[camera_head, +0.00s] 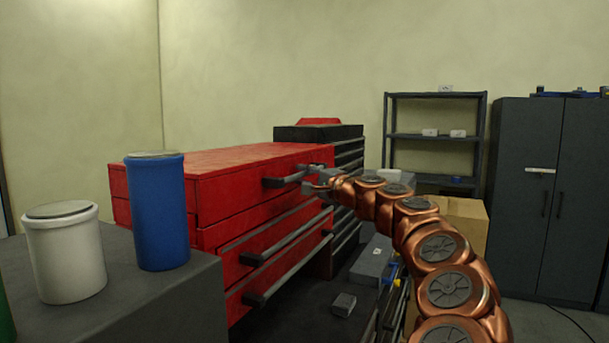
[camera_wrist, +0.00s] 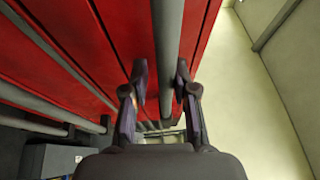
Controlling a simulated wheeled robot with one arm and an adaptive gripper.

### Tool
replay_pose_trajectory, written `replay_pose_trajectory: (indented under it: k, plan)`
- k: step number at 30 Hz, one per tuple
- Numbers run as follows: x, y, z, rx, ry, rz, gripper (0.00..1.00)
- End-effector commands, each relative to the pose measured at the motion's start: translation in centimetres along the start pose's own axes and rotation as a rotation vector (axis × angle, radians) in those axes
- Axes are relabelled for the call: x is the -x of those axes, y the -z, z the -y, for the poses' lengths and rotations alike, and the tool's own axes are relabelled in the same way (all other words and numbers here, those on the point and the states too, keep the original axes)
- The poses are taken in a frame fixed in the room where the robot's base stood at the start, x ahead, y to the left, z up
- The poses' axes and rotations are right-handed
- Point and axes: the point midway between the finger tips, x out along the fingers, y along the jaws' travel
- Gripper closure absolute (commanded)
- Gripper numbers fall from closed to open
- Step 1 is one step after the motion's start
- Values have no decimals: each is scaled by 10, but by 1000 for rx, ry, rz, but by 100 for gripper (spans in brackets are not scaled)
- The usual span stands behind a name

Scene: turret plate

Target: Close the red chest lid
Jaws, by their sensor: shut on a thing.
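The red chest (camera_head: 225,238) stands left of centre in the head view, with dark bar handles on its front. Its red lid (camera_head: 230,158) lies about flat across the top; I cannot tell whether a small gap is left under it. My gripper (camera_head: 314,179) is at the right part of the uppermost handle (camera_head: 283,180). In the wrist view the gripper's two fingers (camera_wrist: 160,84) are on either side of a grey handle bar (camera_wrist: 167,45), shut on it. The fingers' contact with the bar is partly hidden.
A white canister (camera_head: 65,255) and a blue canister (camera_head: 160,215) stand on a dark surface at the left front. A dark cabinet (camera_head: 345,150) stands behind the chest. A cardboard box (camera_head: 465,222), a shelf (camera_head: 435,135) and a tall locker (camera_head: 525,190) are at the right.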

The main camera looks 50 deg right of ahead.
Motion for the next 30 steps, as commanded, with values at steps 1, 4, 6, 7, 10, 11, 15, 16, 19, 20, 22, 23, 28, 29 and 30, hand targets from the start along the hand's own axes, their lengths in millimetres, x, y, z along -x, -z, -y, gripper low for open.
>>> replay_pose_trajectory:
  k: [1,4,6,7,10,11,15,16,19,20,22,23,28,29,30]
  plan:
    - [0,0,-4,-1,-3,0,74]
    - [0,0,-3,-1,-2,-1,64]
    - [0,0,-2,-1,-1,-1,59]
    - [0,0,-2,-1,-1,-1,59]
    - [0,0,-1,-1,1,-1,59]
    - [0,0,-1,-1,1,-1,59]
    - [1,0,0,-1,2,-2,59]
    - [2,0,0,-1,2,-2,59]
    - [8,1,1,-2,3,-3,59]
    - [10,1,1,-2,3,-3,59]
    - [18,1,0,-3,2,-2,59]
    - [22,0,0,-3,2,-2,59]
    - [51,1,2,0,6,-4,59]
    - [56,1,2,0,5,-4,59]
    - [63,1,1,-1,4,-4,59]
